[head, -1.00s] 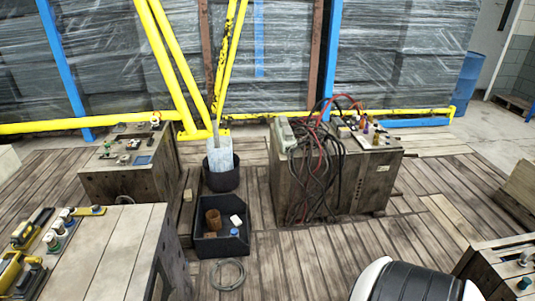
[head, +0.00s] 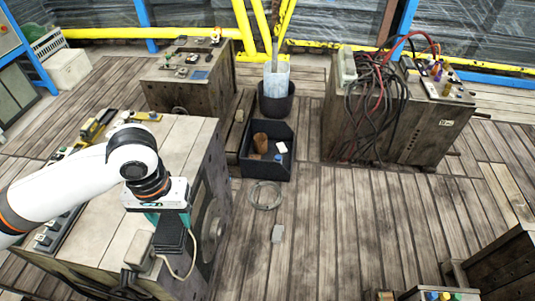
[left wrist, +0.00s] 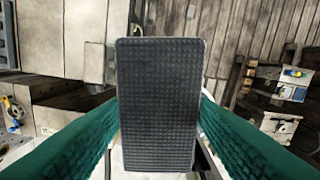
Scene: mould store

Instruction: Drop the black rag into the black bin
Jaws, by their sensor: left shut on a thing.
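The black rag (left wrist: 158,105) is a folded, waffle-textured dark block. It fills the middle of the left wrist view between the teal fingers of my left gripper (head: 172,228). In the head view the rag (head: 171,240) shows below the wrist, in front of the near cabinet's right side. My left gripper is shut on it. The black bin (head: 262,171) is an open box on the plank floor, right of and farther off than the gripper. It holds a brown cup, a white item and a small blue item. My right gripper is out of view.
A round black bucket (head: 276,106) stands behind the bin. The near cabinet (head: 187,135) stands left; a cable-draped cabinet (head: 410,125) stands right.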

